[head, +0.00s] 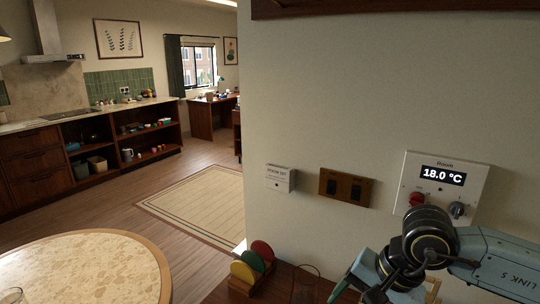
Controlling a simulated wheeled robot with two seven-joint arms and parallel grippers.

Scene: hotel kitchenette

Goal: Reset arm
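My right arm (425,245) comes in from the right edge, in front of the wall and below the thermostat panel. It bends down at a dark joint toward the bottom edge. The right gripper's fingertips do not show clearly; the end of the arm is cut off by the bottom edge, so I cannot tell its opening or whether it holds anything. My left gripper is not in view.
The thermostat panel (410,165) reads 18.0 °C, with a red knob and a dark knob. A brown switch plate (345,188) and a white box (280,179) are left of it. Coloured discs (262,251) stand in a rack below. A round table (90,270) is lower left.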

